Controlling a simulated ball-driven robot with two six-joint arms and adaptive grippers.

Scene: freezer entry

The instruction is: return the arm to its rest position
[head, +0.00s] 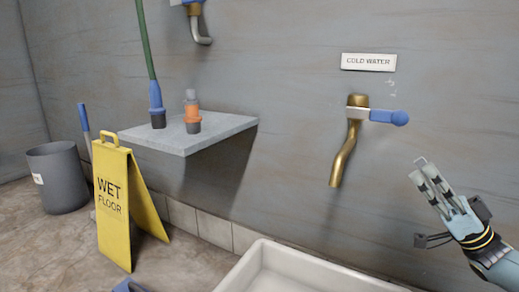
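My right gripper (428,181) is at the right side of the head view, in front of the grey wall and right of the brass tap. Its light fingers point up and to the left and lie close together in the picture. From this angle I cannot tell whether they are open or shut, and I see no object between them. A gap shows between the gripper and the tap in the picture. My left gripper is not in view.
A brass tap (345,155) with a blue lever (390,117) sticks out above a white basin (258,270). A yellow wet floor sign (112,215) and grey bin (60,180) stand left.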

